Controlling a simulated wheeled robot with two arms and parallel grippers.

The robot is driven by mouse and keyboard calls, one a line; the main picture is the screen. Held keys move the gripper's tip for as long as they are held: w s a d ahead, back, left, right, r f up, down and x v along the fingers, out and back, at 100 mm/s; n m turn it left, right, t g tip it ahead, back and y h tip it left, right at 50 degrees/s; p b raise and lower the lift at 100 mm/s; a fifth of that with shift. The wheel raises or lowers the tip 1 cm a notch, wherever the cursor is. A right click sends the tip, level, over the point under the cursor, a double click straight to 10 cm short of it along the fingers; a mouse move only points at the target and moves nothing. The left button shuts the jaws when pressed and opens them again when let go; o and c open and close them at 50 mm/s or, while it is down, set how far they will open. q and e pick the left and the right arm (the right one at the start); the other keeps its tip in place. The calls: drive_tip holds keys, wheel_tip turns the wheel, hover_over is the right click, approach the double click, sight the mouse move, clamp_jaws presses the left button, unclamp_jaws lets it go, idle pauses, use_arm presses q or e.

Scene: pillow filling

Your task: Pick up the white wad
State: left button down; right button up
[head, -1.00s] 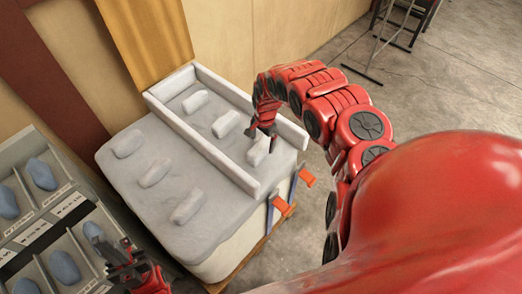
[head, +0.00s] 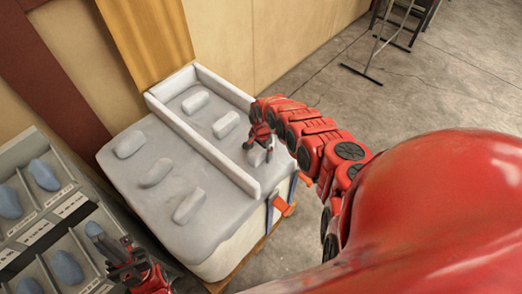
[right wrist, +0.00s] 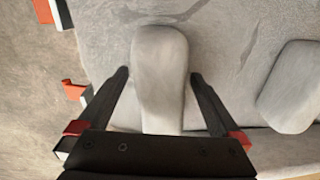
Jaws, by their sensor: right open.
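A pale white wad (right wrist: 160,60) lies in the walled strip, between the fingers of my right gripper (right wrist: 160,76). The fingers are open, one on each side of the wad, and I cannot tell whether they touch it. In the head view my right gripper (head: 262,148) hangs over the near end of the strip and partly hides that wad (head: 256,156). Two more pale wads, one in the middle (head: 225,124) and one at the far end (head: 195,102), lie in the same strip. My left gripper (head: 122,264) is at the lower left beside the blue wads; its jaw opening is unclear.
The grey padded block (head: 222,222) carries several grey wads, such as one at its left (head: 129,144). Low white walls (head: 205,150) border the strip. A compartment rack (head: 45,232) with blue wads (head: 43,175) stands at left. Orange clamps (head: 283,206) stick out at the block's right side.

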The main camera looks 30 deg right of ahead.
drive_tip(key=c, duration=1.5)
drive_tip(key=shift+r, duration=0.1)
drive_tip(key=shift+c, duration=0.2)
drive_tip(key=shift+w+r, duration=0.15)
drive_tip(key=shift+r, duration=0.65)
wheel_tip(320, 180, up, 18)
drive_tip(key=p, duration=0.5)
drive_tip(key=shift+p, duration=0.4)
